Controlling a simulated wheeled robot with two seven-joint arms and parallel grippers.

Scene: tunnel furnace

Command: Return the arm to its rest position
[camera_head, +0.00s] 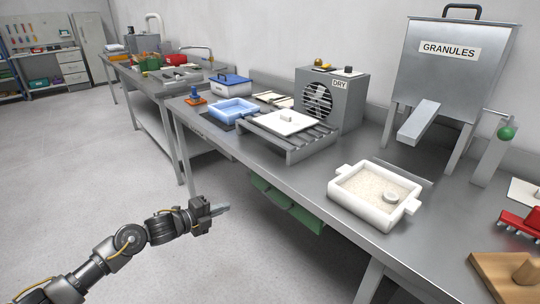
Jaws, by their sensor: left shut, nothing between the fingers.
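My left gripper (221,209) shows in the head view at the end of my left arm, which comes in from the lower left. It is shut and holds nothing. It hangs over the open floor in front of the metal workbench (240,148), apart from the bench and everything on it. My right arm and right gripper are not in view.
On the bench stand a white tray of granules (364,192), the granule hopper (452,65), a fan box marked DRY (341,98), a rack with a white lid (289,122) and a blue tray (233,109). The floor at left is clear.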

